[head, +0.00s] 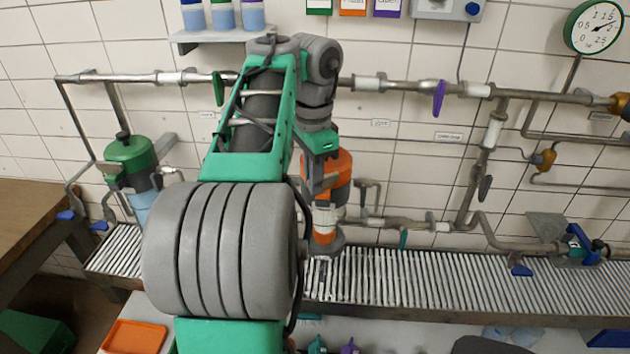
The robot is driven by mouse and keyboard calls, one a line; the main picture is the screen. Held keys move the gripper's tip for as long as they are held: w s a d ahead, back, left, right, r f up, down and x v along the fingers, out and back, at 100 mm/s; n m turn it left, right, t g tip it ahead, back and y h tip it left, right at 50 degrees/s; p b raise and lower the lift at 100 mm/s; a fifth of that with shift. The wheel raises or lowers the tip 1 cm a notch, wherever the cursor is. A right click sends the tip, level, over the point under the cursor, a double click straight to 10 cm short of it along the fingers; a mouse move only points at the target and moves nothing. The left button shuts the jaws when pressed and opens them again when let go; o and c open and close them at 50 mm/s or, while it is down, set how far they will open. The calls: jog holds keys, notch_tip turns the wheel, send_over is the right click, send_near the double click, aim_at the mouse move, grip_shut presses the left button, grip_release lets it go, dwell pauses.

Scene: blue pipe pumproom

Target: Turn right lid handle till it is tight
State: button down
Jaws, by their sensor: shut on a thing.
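At the left, a vessel with a green lid (130,152) stands upright, with a dark handle (123,136) on top. My gripper is well apart from that vessel.
A slatted grating (440,285) runs along the wall. Grey pipes (400,87) with a purple lever (439,98) cross behind my arm. A T-handled valve (368,190) stands close right of my wrist. A gauge (594,27) hangs upper right. A wooden table (30,215) is at left.

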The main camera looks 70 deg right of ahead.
jog(key=m, duration=0.4)
jog(key=d+m, duration=0.1)
jog(key=m, duration=0.1)
jog(key=shift+w, duration=0.3)
jog(key=shift+m, duration=0.3)
jog(key=c, duration=1.8)
grip_release()
jog(key=shift+d, duration=0.1)
notch_tip(320, 180, up, 8)
jog(key=p, duration=0.7)
jog(key=shift+f, duration=0.15)
